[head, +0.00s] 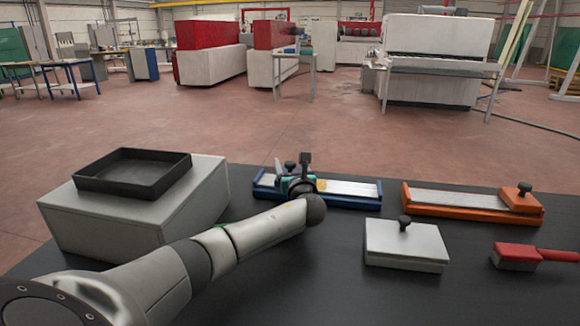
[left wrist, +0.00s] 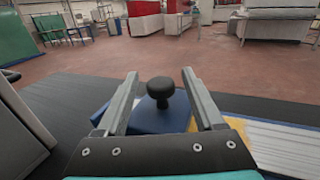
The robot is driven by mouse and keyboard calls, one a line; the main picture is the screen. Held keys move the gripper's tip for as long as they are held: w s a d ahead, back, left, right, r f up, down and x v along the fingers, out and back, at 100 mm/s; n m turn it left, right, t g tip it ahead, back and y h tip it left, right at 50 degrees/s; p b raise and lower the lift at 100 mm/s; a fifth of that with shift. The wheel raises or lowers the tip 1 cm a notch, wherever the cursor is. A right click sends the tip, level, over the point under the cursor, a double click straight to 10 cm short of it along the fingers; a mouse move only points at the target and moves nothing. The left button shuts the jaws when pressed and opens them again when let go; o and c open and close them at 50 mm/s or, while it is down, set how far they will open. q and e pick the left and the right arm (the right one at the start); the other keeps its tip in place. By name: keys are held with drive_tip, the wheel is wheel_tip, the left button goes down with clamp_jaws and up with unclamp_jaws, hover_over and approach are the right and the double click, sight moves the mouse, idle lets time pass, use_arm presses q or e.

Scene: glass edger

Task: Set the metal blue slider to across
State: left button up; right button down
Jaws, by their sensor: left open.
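The blue slider (head: 352,190) is a blue-edged base with a pale metal track, lying on the dark table. Its dark round knob (head: 290,165) stands near the left end of the track. In the left wrist view the knob (left wrist: 160,89) rises from a blue block (left wrist: 162,118), with the metal track (left wrist: 285,148) to the right. My left gripper (head: 292,163) is open, one finger on each side of the knob, with visible gaps. The gripper and arm hide part of the slider's left end in the head view. My right gripper is not in view.
An orange slider (head: 455,203) lies to the right, its block at its right end. In front are a grey plate with a knob (head: 405,245) and a red-handled brush (head: 530,254). A black tray (head: 135,174) sits on a grey box (head: 110,217) at the left.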

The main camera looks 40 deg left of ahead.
use_arm(q)
clamp_jaws()
idle(0.6)
idle(0.8)
